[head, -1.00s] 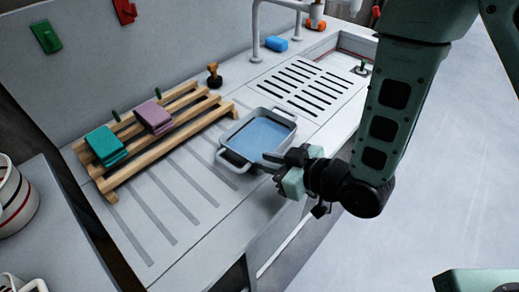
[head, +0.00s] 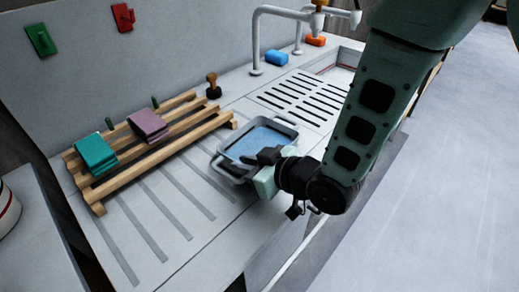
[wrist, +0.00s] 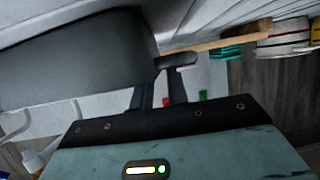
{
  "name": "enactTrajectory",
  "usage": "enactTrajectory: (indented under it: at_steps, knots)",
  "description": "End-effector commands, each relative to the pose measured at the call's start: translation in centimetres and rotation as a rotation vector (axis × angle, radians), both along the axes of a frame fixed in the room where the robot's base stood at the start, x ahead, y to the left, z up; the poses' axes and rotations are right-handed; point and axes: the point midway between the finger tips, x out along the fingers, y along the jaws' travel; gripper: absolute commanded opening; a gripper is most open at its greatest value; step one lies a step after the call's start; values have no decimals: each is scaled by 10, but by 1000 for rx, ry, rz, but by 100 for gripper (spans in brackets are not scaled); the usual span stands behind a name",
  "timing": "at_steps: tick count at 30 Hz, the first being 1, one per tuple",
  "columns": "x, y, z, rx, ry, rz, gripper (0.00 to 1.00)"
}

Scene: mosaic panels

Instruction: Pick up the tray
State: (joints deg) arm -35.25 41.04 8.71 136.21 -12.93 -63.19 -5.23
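The tray (head: 291,126) is a grey rectangular dish with a blue inside and a loop handle at its front left. It sits on the pale counter. My gripper (head: 262,158) is at the tray's near side and covers part of its near rim. In the wrist view the tray's dark grey side (wrist: 70,65) fills the upper left, close to the fingers. My gripper (wrist: 160,85) shows two fingers apart, with background visible between them. I cannot tell whether a finger touches the tray.
A wooden rack (head: 170,146) left of the tray bears teal cloths (head: 96,153) and purple cloths (head: 148,125). A brown stamp-like object (head: 213,86), a blue sponge (head: 277,58) and a faucet (head: 256,45) stand behind. The grooved counter (head: 150,215) is clear at front left.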

Motion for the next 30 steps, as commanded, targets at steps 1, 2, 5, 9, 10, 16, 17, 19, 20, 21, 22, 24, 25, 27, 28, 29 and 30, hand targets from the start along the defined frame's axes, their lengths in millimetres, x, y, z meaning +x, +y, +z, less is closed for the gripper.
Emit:
enactTrajectory:
  at_steps: [1, 2, 5, 9, 10, 16, 17, 19, 20, 21, 22, 24, 25, 27, 28, 29, 30]
  knots:
    - [3, 5, -4, -1, 1, 0, 16]
    - [5, 8, -5, -1, 1, 0, 16]
    - [9, 13, -7, 0, 0, 0, 16]
    - [10, 14, -8, -1, 0, -1, 16]
    - [10, 14, -8, -1, 0, -1, 16]
    - [10, 14, -8, -1, 0, -1, 0]
    - [10, 14, -8, -1, 0, -1, 0]
    - [10, 14, -8, -1, 0, -1, 0]
    - [10, 14, -8, -1, 0, -1, 0]
    - [10, 14, -8, -1, 0, -1, 0]
    - [10, 14, -8, -1, 0, -1, 0]
    - [9, 14, -8, -1, 1, -1, 0]
    - [9, 14, -8, -1, 1, -1, 0]
    - [9, 14, -8, -1, 1, -1, 0]
    - [9, 14, -8, -1, 1, -1, 0]
    - [9, 14, -8, -1, 1, -1, 0]
    - [9, 14, -8, -1, 1, -1, 0]
